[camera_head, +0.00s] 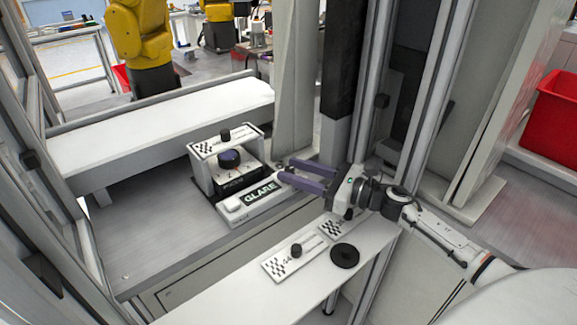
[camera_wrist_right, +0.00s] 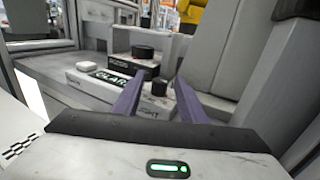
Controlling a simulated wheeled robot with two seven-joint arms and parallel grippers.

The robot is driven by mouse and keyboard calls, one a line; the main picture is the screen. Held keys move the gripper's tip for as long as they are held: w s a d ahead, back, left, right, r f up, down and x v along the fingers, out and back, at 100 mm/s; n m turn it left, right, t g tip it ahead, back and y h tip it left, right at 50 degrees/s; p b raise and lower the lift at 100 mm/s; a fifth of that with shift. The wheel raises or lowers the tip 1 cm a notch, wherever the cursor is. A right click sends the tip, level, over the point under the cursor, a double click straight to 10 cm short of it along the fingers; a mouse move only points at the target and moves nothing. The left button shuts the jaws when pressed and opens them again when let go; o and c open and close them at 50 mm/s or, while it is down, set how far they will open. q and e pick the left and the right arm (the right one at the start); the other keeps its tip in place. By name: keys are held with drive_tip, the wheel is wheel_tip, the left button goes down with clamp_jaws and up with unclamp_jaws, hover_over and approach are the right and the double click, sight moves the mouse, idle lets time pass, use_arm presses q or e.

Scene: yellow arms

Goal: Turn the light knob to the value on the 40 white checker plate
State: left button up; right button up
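My right gripper (camera_head: 286,170) is open and empty, pointing toward the GLARE box's right end.
A loose black disc (camera_head: 344,255) rests on the white front shelf (camera_head: 225,300). A vertical post (camera_head: 345,70) stands right of the boxes. A white raised ledge (camera_head: 150,130) runs behind. Bare bench (camera_head: 150,230) lies to the left. A red bin (camera_head: 560,115) is far right.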

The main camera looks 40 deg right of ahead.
drive_tip(key=shift+x, duration=0.95)
clamp_jaws()
use_arm(q)
drive_tip(key=shift+w+r, duration=0.35)
drive_tip(key=shift+r, duration=0.05)
drive_tip(key=shift+r, duration=0.1)
use_arm(e)
drive_tip(key=shift+h, duration=0.3)
drive_tip(key=shift+a+m+t+h+p, duration=0.1)
drive_tip(key=shift+m+t+h+p, duration=0.6)
drive_tip(key=shift+m+h, duration=0.25)
drive_tip(key=m+h+p, duration=0.1)
drive_tip(key=m+h, duration=0.1)
drive_tip(key=h, duration=0.2)
drive_tip(key=shift+r+m+t, duration=0.1)
drive_tip(key=shift+m+t, duration=0.15)
drive_tip(key=shift+t, duration=0.15)
drive_tip(key=m+h, duration=0.3)
drive_tip(key=h, duration=0.2)
use_arm(q)
drive_tip(key=shift+s+r, duration=0.15)
drive_tip(key=shift+r, duration=0.75)
use_arm(e)
drive_tip(key=shift+m+g+h, duration=0.9)
drive_tip(key=shift+m+h, duration=0.8)
drive_tip(key=shift+h, duration=0.95)
